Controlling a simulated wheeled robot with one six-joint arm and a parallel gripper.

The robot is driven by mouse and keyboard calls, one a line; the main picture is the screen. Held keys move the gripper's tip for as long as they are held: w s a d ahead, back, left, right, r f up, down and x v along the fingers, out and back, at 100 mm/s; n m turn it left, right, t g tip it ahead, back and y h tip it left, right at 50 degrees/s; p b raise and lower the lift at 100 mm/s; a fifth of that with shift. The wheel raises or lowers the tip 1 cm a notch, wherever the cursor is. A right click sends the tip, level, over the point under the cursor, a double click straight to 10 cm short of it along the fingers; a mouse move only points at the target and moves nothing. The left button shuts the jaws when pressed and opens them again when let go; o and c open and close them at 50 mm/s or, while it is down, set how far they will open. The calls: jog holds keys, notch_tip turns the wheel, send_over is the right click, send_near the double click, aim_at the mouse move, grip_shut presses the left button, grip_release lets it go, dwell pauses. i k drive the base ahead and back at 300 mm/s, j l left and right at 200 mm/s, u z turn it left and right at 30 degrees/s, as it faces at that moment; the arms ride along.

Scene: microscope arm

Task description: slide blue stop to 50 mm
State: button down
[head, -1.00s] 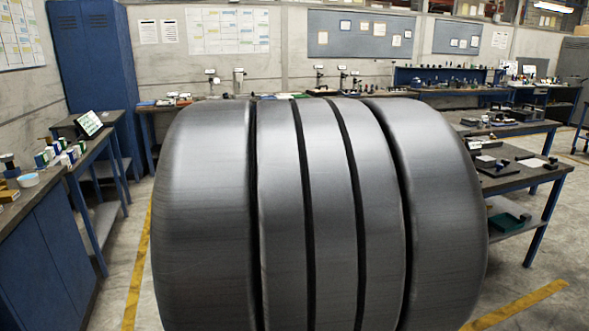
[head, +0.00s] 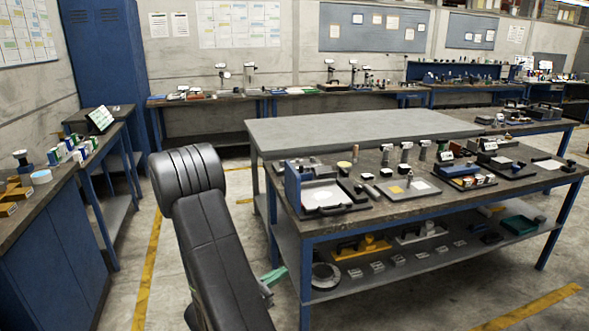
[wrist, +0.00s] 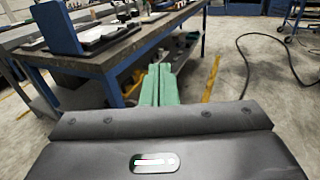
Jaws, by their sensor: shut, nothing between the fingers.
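My gripper (head: 272,277) shows partly in the head view, low in front of the near table's left leg, its rear hidden by my dark arm. In the wrist view its two green fingers (wrist: 157,86) lie together, shut with nothing between them. They are apart from the workbench (head: 330,222) and below its top. I cannot pick out a blue stop or a millimetre scale for sure. A blue upright block (head: 293,188) stands at the bench's near left corner; it shows at upper left in the wrist view (wrist: 62,28).
Small devices and a white-topped tray (head: 322,196) crowd the bench top. Its lower shelf (head: 350,285) holds a yellow device and several small parts. A bare grey table (head: 350,130) stands behind. A left bench (head: 50,205) borders the aisle. A cable (wrist: 245,65) lies on the floor.

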aim_at(304, 177)
jog(key=i+j+z, duration=0.25)
jog(key=i+j, duration=0.55)
jog(key=i, duration=0.15)
jog(key=i+j+z, duration=0.3)
jog(key=i+j, duration=0.55)
jog(key=j, duration=0.1)
